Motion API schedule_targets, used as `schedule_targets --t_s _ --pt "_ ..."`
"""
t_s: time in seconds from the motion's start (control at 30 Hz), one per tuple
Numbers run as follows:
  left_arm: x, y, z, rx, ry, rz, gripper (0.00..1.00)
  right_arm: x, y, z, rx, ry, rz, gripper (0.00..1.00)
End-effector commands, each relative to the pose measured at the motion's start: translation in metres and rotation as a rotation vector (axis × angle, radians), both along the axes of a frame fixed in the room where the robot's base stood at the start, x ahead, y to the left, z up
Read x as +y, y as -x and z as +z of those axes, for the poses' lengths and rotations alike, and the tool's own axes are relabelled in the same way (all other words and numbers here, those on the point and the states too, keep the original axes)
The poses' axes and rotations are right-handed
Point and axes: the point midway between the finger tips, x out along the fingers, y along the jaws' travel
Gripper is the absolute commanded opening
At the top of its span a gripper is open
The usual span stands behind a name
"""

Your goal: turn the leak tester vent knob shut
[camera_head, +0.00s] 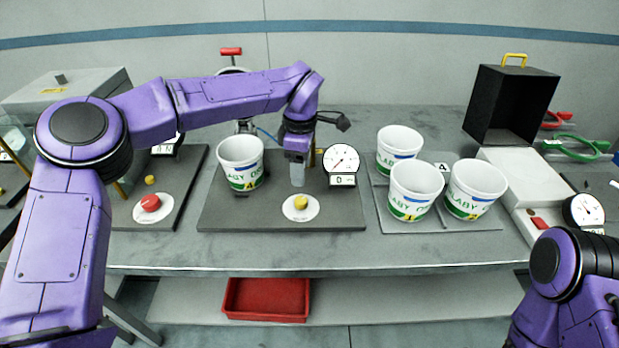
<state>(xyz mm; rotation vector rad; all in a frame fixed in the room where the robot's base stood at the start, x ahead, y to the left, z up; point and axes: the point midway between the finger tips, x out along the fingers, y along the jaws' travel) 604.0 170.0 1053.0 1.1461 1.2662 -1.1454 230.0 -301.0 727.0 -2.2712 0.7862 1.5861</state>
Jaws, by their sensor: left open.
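A yellow knob (301,202) sits on a round white dial (301,214) at the front of a dark base plate (250,220). A pressure gauge (341,160) with a small display below it stands behind the knob on the same plate. I take this station for the leak tester and the yellow knob for its vent knob. My left gripper (297,180) is open and points down just above and behind the knob, seemingly apart from it. The knob's exact angle is too small to tell. My right gripper is out of view; only part of that arm shows at lower right.
A white tub (240,163) stands on the plate left of my left gripper. Several tubs (413,188) stand on a plate to the right. A red button (150,203) is on the left station. A black box (511,105) stands at the right. A red bin (265,299) is below.

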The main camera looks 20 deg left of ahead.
Motion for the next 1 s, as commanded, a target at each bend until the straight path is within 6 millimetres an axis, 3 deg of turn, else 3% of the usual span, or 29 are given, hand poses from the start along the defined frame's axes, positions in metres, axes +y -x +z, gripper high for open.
schedule_targets --t_s 0.17,0.4,0.6,0.9,0.93,1.0 --pt "0.000 0.009 -0.008 0.001 0.014 -0.005 0.61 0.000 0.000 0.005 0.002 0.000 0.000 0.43" --pt "0.001 0.005 -0.064 0.004 0.011 -0.002 0.61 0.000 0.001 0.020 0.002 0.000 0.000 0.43" --pt "0.000 0.001 -0.097 0.005 0.011 -0.003 0.61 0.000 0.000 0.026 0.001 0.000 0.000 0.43" --pt "-0.001 0.001 -0.104 0.003 0.010 -0.004 0.61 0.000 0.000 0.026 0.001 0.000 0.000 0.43" --pt "-0.001 0.001 -0.103 0.003 0.010 -0.004 0.58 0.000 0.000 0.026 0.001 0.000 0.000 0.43" --pt "-0.001 0.001 -0.103 0.003 0.010 -0.004 0.35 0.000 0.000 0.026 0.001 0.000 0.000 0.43"
